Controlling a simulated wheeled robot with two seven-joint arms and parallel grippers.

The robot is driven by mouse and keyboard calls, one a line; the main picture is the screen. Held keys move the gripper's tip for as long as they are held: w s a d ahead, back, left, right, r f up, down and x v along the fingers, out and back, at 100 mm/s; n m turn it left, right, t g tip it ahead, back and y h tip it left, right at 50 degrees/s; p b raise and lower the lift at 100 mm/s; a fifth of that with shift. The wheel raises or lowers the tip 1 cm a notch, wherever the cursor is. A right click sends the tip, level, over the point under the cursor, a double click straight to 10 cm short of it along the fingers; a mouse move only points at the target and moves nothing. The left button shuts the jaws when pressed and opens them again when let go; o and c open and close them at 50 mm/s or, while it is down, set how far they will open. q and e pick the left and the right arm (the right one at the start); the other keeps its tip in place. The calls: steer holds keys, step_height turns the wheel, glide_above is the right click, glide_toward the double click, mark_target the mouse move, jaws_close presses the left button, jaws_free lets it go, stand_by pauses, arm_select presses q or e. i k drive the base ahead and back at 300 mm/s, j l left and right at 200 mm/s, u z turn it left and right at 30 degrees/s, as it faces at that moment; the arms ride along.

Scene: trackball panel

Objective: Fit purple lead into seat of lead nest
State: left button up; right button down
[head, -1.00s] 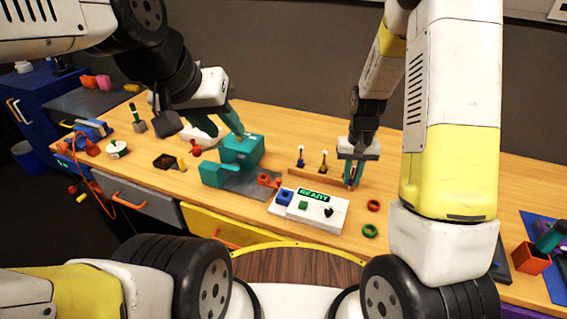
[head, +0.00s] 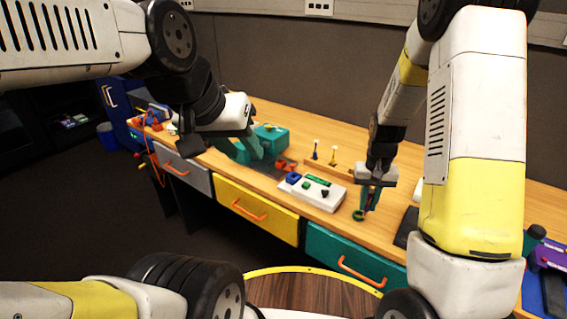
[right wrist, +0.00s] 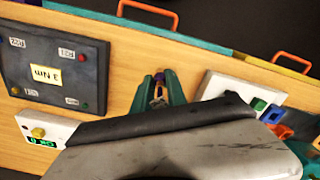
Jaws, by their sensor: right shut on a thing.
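My right gripper (head: 369,205) points down just above the bench near its front edge, right of the white panel. In the right wrist view my right gripper (right wrist: 162,95) is shut on a small purple lead (right wrist: 159,77), mostly hidden between the teal fingers. My left gripper (head: 258,147) is at the teal block (head: 272,136); whether it is open is unclear. I cannot make out the lead nest with certainty.
A white panel (head: 330,197) with coloured controls lies left of my right gripper. In the right wrist view a dark board (right wrist: 55,65) has a yellow label. A purple thing (head: 551,254) is far right.

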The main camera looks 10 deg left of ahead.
mark_target(286, 165)
steer(key=i+j+u, duration=0.1)
steer(key=j+u, duration=0.25)
steer(key=u, duration=0.15)
steer(key=i+l+u, duration=0.3)
steer(key=i+l, duration=0.1)
steer(key=i, duration=0.1)
